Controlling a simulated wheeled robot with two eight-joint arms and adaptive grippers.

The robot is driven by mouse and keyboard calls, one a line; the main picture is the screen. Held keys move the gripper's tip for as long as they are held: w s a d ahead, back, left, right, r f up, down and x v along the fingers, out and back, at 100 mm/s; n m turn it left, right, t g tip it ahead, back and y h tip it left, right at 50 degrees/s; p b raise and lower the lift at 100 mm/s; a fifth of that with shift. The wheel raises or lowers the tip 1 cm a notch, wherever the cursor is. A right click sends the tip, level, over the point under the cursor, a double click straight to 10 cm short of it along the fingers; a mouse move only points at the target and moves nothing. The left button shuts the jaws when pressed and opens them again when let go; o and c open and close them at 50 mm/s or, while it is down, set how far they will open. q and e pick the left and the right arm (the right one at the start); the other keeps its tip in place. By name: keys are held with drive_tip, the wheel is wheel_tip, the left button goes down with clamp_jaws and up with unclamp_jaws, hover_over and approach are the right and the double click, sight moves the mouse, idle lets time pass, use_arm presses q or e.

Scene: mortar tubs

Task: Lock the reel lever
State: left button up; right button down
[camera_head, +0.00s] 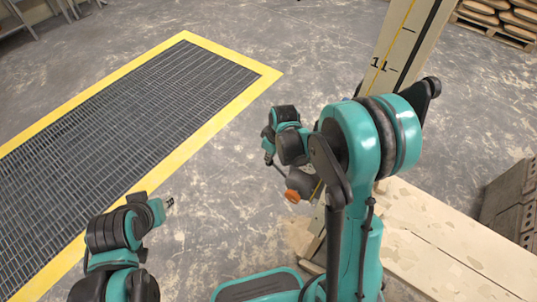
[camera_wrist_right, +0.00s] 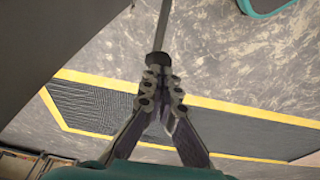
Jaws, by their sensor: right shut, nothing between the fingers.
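In the head view, a small orange part (camera_head: 292,195) sits on a dark rounded body beside the pale post, beyond my right arm. I cannot tell for certain whether it belongs to the reel lever. My right gripper (camera_head: 271,160) is small and partly hidden there, just left of this part. In the right wrist view, my right gripper (camera_wrist_right: 158,88) has its fingertips together and empty. A grey rod (camera_wrist_right: 162,25) with a darker end lines up with the fingertips; I cannot tell whether they touch. My left gripper (camera_head: 168,202) is at lower left, too small to read.
A pale post (camera_head: 402,45) with a yellow line and black marks rises at right. A pale board (camera_head: 450,245) lies beside it, with grey blocks (camera_head: 512,200) at the right edge. Sacks on a pallet stand at top right. A yellow-edged floor grate (camera_head: 110,110) covers the left.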

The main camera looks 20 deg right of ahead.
idle(0.3)
drive_tip(key=shift+w+a+f+g, duration=0.2)
drive_tip(key=shift+f+g, duration=0.05)
drive_tip(key=shift+g, duration=0.05)
drive_tip(key=shift+w+f+h+b, duration=0.1)
drive_tip(key=shift+f+h+b, duration=0.05)
drive_tip(key=shift+h+b, duration=0.2)
drive_tip(key=shift+w+a+f+g, duration=0.15)
drive_tip(key=shift+a+f+g, duration=0.05)
drive_tip(key=shift+f+g, duration=0.1)
wheel_tip(320, 180, down, 8)
drive_tip(key=w+a+g+h+b, duration=0.1)
drive_tip(key=w+b, duration=0.1)
drive_tip(key=b, duration=0.3)
drive_tip(key=shift+w+a+r+b, duration=0.2)
drive_tip(key=shift+a+r+b, duration=0.05)
drive_tip(key=shift+a+b, duration=0.15)
drive_tip(key=shift+r, duration=0.15)
idle(0.7)
